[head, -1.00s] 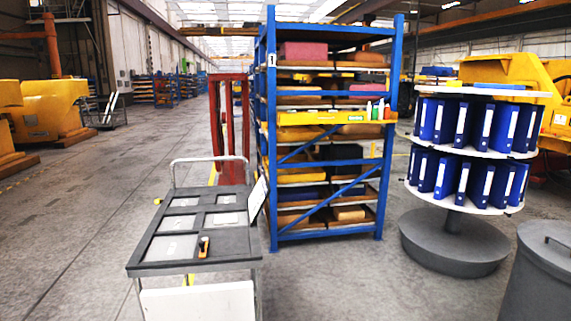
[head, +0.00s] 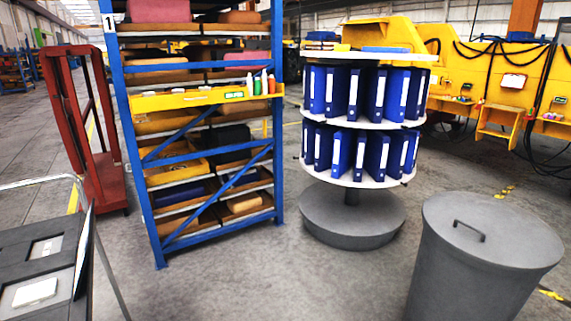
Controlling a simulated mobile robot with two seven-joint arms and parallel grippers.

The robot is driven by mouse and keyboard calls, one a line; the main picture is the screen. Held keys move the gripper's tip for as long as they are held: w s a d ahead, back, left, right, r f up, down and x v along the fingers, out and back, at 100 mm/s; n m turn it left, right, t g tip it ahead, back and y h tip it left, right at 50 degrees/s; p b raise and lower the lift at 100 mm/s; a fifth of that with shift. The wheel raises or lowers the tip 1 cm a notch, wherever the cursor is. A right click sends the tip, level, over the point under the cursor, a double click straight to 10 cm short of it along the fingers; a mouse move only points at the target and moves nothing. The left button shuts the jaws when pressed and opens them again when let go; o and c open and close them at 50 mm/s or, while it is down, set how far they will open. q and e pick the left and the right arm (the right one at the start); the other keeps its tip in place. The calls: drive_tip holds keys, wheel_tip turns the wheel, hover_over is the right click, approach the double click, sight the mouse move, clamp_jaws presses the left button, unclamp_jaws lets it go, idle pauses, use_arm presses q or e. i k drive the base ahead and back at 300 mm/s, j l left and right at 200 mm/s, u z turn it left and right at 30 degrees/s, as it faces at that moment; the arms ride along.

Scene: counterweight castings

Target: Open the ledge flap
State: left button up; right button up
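No part is clearly recognisable as the ledge flap. A yellow ledge (head: 205,98) with several small bottles runs across the front of the blue shelving rack (head: 275,140) at the left centre. A yellow bracket-like shelf (head: 497,120) juts from the yellow machine (head: 470,80) at the far right; I cannot tell whether it is a flap. Neither of my grippers shows in the head view.
A round stand (head: 350,215) with blue binders is right of the rack. A grey lidded bin (head: 480,265) stands at the front right. A grey trolley (head: 40,262) and a red frame (head: 88,130) are at the left. Floor (head: 280,285) between trolley and bin is clear.

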sight(174, 101)
drive_tip(key=i+u, duration=0.2)
drive_tip(key=i, duration=0.35)
drive_tip(key=i+l+u, duration=0.15)
drive_tip(key=i, duration=0.4)
drive_tip(key=i+l+u, duration=0.2)
drive_tip(key=i, duration=0.35)
drive_tip(key=i+j+z, duration=0.35)
drive_tip(key=i, duration=0.3)
drive_tip(key=i+j+z, duration=0.35)
drive_tip(key=i+j, duration=0.25)
drive_tip(key=j, duration=0.15)
